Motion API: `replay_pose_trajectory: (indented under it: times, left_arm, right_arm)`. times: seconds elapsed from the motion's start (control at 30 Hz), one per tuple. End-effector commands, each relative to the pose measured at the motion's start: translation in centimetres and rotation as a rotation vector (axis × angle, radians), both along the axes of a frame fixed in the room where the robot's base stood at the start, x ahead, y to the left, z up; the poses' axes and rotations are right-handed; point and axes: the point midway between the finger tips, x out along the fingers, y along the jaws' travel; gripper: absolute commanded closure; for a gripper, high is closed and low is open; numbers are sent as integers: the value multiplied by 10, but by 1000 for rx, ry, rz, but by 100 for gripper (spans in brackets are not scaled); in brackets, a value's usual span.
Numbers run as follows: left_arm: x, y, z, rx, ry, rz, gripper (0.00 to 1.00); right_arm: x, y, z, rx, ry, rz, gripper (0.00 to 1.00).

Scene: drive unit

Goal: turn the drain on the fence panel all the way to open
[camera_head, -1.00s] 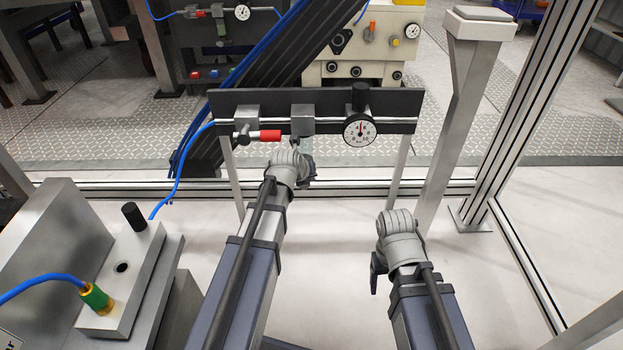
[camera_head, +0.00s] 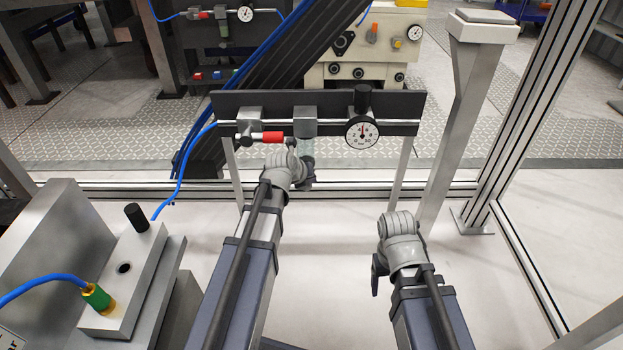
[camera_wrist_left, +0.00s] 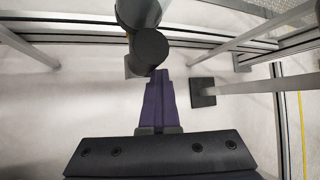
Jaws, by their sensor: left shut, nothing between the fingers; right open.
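The fence panel is a dark board (camera_head: 235,103) on two posts. A grey block (camera_head: 305,122) at its middle has a pale translucent bowl (camera_head: 307,150) under it; the drain at its lower end cannot be made out in the head view. In the left wrist view a dark round cylinder end (camera_wrist_left: 150,48), which seems to be the drain, hangs just beyond my fingertips. My left gripper (camera_head: 291,146) is shut and empty, just left of the bowl; I cannot tell whether it touches.
The panel also carries a red-handled valve (camera_head: 267,137) close left of my left gripper and a dial gauge (camera_head: 362,132) to the right. A blue hose (camera_head: 172,178) runs down on the left to a metal block (camera_head: 128,285). A grey post (camera_head: 455,135) stands right.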

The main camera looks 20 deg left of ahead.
Motion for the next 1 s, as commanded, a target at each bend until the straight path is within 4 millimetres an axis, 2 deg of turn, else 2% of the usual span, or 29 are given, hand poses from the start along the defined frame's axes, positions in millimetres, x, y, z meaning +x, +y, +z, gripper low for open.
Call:
replay_pose_trajectory:
  times: [0.03, 0.43, 1.0]
  left_arm:
    - [-6, 13, 9, 20, -6, 18, 100]
    - [-41, 10, 52, 6, 0, 9, 100]
    - [-45, 8, 53, 3, 3, 7, 100]
  right_arm:
    - [0, 0, 8, 0, 0, 0, 29]
    - [0, 0, 52, -1, 3, 6, 29]
    - [0, 0, 53, -1, 3, 7, 29]
